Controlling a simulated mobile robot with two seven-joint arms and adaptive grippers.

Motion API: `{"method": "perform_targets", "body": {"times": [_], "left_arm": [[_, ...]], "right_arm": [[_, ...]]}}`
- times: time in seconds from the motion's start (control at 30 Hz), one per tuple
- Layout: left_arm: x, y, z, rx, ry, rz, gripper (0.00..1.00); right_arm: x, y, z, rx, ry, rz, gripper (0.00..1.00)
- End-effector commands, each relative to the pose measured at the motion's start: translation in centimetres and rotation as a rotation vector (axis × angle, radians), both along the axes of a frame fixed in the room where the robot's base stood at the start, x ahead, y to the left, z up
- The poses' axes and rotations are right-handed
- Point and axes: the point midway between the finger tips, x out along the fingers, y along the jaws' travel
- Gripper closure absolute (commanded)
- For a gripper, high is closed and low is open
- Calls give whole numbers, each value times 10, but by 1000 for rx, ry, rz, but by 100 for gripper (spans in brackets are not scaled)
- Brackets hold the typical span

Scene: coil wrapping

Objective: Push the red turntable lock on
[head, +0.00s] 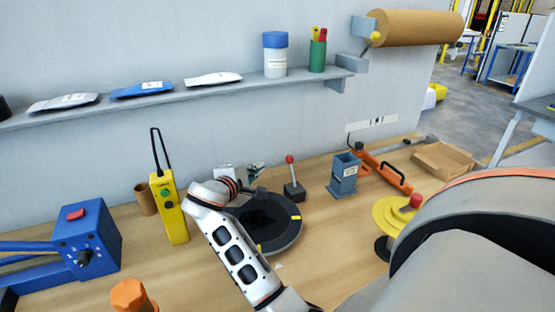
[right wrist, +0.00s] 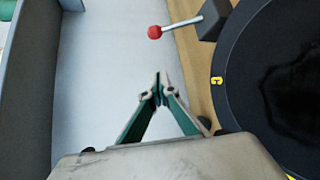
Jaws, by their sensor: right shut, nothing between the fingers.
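The turntable lock is a lever with a red knob (head: 289,159) on a dark block (head: 294,191), standing just behind the black turntable (head: 287,238). The lever is near upright in the head view. In the right wrist view the red knob (right wrist: 155,32) is at the top, its rod running right to the dark block (right wrist: 212,20). My right gripper (head: 257,168) is left of the lever, behind the turntable. In the right wrist view its green fingers (right wrist: 159,88) are shut and empty, apart from the knob. My left gripper is not in view.
A yellow pendant (head: 168,208) and a blue box with a red button (head: 87,237) stand left. A blue-grey holder (head: 343,175), an orange tool (head: 383,172) and a yellow disc (head: 392,217) are right. A wall shelf (head: 180,92) runs behind.

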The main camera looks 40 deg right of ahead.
Motion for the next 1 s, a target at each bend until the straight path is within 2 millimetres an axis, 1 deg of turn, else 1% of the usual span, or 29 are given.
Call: {"method": "perform_targets", "body": {"times": [0.17, 0.27, 0.5, 0.77, 0.87, 1.0], "left_arm": [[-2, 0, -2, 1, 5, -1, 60], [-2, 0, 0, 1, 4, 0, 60], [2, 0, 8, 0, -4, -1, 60], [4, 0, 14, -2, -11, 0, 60], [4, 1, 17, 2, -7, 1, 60], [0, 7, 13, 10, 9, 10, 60]], "right_arm": [[2, -4, -1, 0, 1, 0, 100], [7, -14, -4, -2, 1, -1, 100], [25, -52, -16, -2, 1, -1, 100], [42, -87, -27, -3, 1, -1, 100], [32, -89, -24, 1, -1, 1, 100], [17, -92, -18, 0, 0, 0, 100]]}}
